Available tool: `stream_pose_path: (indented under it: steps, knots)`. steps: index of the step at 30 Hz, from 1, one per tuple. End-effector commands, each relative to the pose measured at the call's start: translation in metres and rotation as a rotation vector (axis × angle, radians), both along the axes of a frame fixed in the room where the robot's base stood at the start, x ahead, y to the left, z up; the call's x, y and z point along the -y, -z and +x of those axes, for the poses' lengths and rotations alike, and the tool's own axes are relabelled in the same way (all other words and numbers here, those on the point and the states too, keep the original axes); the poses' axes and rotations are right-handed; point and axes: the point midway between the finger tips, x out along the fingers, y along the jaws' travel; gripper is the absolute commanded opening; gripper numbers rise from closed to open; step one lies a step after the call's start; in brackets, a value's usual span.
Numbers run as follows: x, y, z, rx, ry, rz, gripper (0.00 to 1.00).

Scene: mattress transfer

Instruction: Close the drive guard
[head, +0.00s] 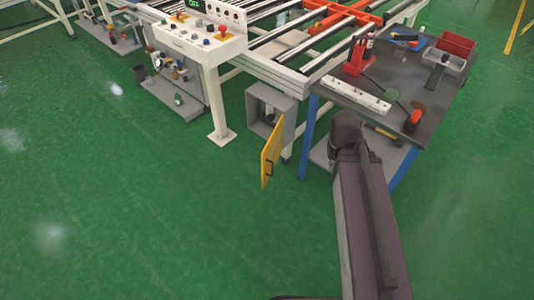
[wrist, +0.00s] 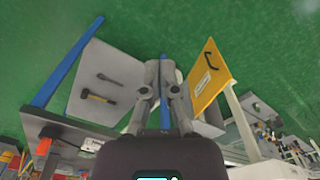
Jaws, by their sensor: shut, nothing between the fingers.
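The drive guard is a yellow door panel (head: 271,155) standing open at the front of a grey box (head: 287,112) under the conveyor frame. In the wrist view the yellow panel (wrist: 207,84) is tilted, just right of my gripper, with a black handle (wrist: 210,53) and a white label on it. My gripper (wrist: 161,68) is shut and empty, and appears apart from the panel. In the head view my dark arm reaches up beside the workbench, and the gripper's fingers cannot be made out. Part of the box interior is hidden.
A workbench (head: 330,90) with blue legs, tools and a red bin (head: 456,45) stands right of the box. A white control console (head: 205,50) stands to the left. Its pedestal foot (head: 222,137) is on the floor. The green floor (head: 150,210) in front is clear.

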Motion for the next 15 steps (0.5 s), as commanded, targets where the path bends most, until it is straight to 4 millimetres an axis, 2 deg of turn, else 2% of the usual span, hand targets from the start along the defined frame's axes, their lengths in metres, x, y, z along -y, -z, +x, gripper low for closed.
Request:
stream_pose_path:
  steps: [8, 15]
  knots:
    - [-0.001, 0.003, 0.001, 0.001, 0.000, 0.006, 0.00]
    - [-0.006, 0.025, 0.010, 0.008, 0.008, 0.062, 0.00]
